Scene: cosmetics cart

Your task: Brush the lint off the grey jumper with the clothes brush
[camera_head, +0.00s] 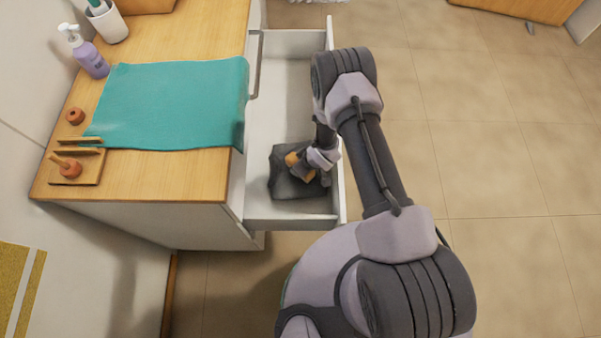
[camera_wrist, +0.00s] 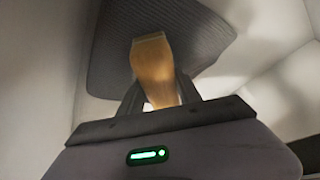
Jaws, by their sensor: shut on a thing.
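The grey jumper (camera_head: 283,183) lies folded in the near end of an open white drawer. It fills the upper part of the wrist view (camera_wrist: 110,50). My gripper (camera_head: 308,160) reaches down into the drawer over the jumper. It is shut on the wooden clothes brush (camera_head: 293,160), whose tan body shows between the dark fingers in the wrist view (camera_wrist: 153,60). The brush is over the jumper and looks close to it; I cannot tell whether it touches. Its bristles are hidden, and no lint can be made out.
The open drawer (camera_head: 335,200) has walls around the jumper, and its far part is empty. On the wooden cabinet top lie a teal cloth (camera_head: 170,100), a purple pump bottle (camera_head: 88,55), a white cup (camera_head: 108,22) and small wooden items (camera_head: 75,167). Tiled floor lies to the right.

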